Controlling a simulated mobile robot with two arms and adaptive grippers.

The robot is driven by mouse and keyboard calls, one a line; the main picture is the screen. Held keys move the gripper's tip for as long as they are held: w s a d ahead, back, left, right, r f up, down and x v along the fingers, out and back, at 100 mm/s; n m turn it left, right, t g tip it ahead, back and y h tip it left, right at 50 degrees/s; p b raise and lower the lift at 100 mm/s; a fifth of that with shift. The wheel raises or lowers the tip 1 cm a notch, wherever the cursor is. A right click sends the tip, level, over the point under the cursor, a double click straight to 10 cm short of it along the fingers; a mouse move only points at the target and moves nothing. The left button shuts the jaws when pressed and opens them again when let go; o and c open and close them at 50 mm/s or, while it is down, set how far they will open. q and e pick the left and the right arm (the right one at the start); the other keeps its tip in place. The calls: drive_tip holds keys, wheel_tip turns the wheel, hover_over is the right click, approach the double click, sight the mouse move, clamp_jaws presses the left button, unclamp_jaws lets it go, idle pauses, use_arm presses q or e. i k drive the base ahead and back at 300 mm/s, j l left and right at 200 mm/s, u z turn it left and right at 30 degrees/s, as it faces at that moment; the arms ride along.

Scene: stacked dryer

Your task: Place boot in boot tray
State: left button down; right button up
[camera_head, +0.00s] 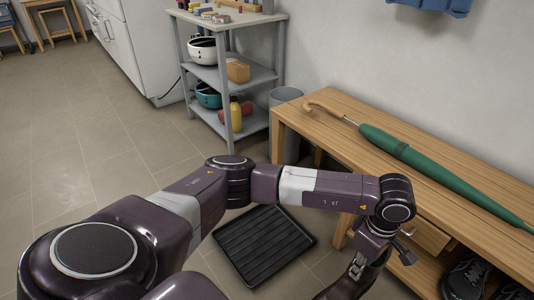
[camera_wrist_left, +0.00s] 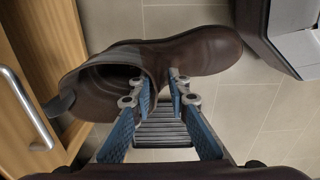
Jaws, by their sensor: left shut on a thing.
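A dark brown boot (camera_wrist_left: 205,55) lies across the left wrist view. It also shows partly at the bottom edge of the head view (camera_head: 345,286). My left gripper (camera_wrist_left: 174,78) is shut on the boot near its ankle, with blue pads on both sides of it. The gripper shows at the lower right of the head view (camera_head: 362,268). The black ribbed boot tray (camera_head: 262,246) lies on the floor, left of the boot in the head view. My right gripper is in neither view.
A wooden bench (camera_head: 330,128) stands at the right with a green umbrella (camera_head: 425,165) on top and dark shoes (camera_head: 466,278) below. A grey shelf (camera_head: 246,75) and a grey bin (camera_head: 285,97) stand behind. The floor at the left is clear.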

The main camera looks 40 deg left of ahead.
sight(273, 251)
drive_tip(key=j+z, duration=0.2)
drive_tip(key=j, duration=0.45)
drive_tip(key=j+z, duration=0.2)
drive_tip(key=j, duration=0.45)
drive_tip(key=j+z, duration=0.25)
drive_tip(key=j, duration=0.4)
drive_tip(key=k+j+z, duration=0.2)
drive_tip(key=j, duration=0.45)
drive_tip(key=i, duration=0.1)
